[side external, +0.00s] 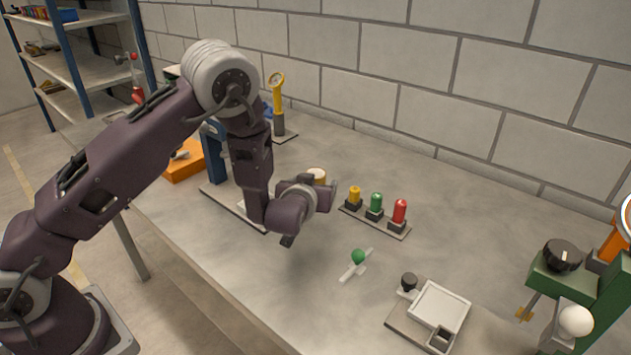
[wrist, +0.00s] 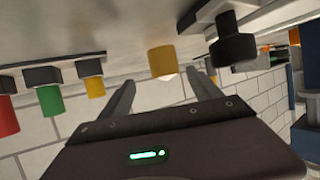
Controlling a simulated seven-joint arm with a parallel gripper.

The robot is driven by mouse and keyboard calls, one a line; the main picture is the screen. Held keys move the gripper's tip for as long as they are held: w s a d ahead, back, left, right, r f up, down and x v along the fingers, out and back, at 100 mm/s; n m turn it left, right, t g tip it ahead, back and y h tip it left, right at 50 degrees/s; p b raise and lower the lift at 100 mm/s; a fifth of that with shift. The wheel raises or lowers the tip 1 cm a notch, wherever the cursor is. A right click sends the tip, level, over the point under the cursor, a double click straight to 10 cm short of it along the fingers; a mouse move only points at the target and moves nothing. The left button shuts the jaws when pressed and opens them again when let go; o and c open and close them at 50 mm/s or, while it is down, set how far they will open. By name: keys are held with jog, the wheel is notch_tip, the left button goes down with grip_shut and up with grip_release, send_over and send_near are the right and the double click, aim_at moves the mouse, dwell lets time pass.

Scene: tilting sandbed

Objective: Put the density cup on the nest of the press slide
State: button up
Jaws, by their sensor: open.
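The density cup, a small yellow cylinder with a pale top (side external: 317,175), stands on the bench just behind my gripper (side external: 326,194). In the wrist view, which is upside down, the cup (wrist: 162,59) appears between and beyond the two fingers of my gripper (wrist: 163,86). The fingers are spread open and hold nothing; whether they flank the cup or stop short of it I cannot tell. The press, with a blue column (side external: 213,153) and a flat base plate (side external: 219,198), stands left of my gripper. My arm hides its slide and nest in the side view.
A strip with yellow (side external: 354,194), green (side external: 376,202) and red (side external: 400,211) pieces lies right of my gripper. A green-knobbed handle (side external: 358,258) and a tray fixture (side external: 440,305) lie in front. A black knob (wrist: 234,45) is close to the fingers in the wrist view.

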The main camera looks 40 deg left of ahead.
aim_at(316, 173)
jog(key=x, duration=0.4)
jog(key=a+r+x, duration=0.1)
jog(key=x, duration=0.1)
jog(key=shift+w+a, duration=0.1)
jog(key=shift+w, duration=0.2)
jog(key=c, duration=1.5)
grip_shut()
